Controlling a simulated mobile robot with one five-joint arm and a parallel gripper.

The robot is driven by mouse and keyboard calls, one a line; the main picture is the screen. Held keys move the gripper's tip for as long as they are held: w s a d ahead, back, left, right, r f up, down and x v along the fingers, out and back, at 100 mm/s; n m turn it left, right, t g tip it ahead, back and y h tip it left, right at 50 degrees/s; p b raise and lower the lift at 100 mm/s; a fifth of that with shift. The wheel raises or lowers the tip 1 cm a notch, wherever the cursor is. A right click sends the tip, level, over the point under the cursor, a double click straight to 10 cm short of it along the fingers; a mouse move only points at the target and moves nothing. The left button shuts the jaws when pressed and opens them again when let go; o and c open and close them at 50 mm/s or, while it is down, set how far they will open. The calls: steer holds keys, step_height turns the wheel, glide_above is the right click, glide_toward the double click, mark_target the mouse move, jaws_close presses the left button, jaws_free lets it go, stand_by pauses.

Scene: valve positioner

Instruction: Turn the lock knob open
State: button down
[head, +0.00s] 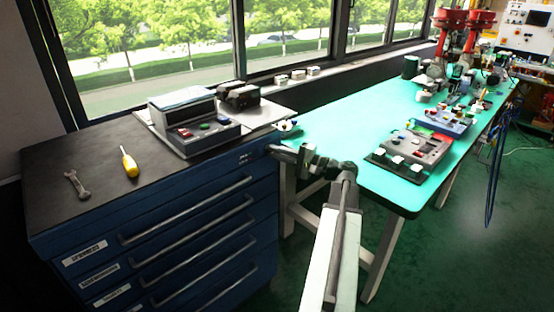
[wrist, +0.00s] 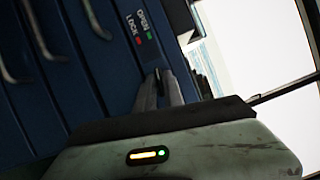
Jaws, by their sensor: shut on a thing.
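The lock knob is at the upper right corner of the blue drawer cabinet (head: 180,225). It is mostly hidden by the fingers; only a small dark bit shows at their tips in the wrist view. My gripper (wrist: 160,78) is shut on it, and in the head view my gripper (head: 274,150) meets the cabinet's front. Beside the fingertips, the lock label (wrist: 142,32) reads OPEN with a green mark and LOCK with a red mark. The knob's exact angle cannot be told.
On the cabinet top lie a wrench (head: 76,184), a yellow screwdriver (head: 129,162) and a grey device with buttons (head: 194,128). A green-topped workbench (head: 365,112) with several devices stands to the right. Drawer handles (head: 190,210) stick out below the lock. Floor is clear at the right front.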

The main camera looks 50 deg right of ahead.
steer(key=shift+a+f+m+t+h+b, duration=0.1)
steer(key=shift+m+t+h+b, duration=0.15)
steer(key=shift+m+t+b, duration=0.7)
steer(key=shift+d+f+m+t+h+b, duration=0.15)
steer(key=shift+m+b, duration=0.35)
steer(key=shift+m, duration=1.1)
steer(key=shift+a+r+m+t+h+b, duration=0.15)
steer(key=shift+m+t+h+b, duration=0.2)
steer(key=shift+m+b, duration=0.65)
steer(key=shift+f+m, duration=0.1)
steer(key=shift+m, duration=0.25)
steer(key=c, duration=1.6)
jaws_free()
steer(key=shift+o, duration=0.2)
steer(key=b+v, duration=0.1)
steer(key=v, duration=0.6)
steer(key=shift+s+b, duration=0.35)
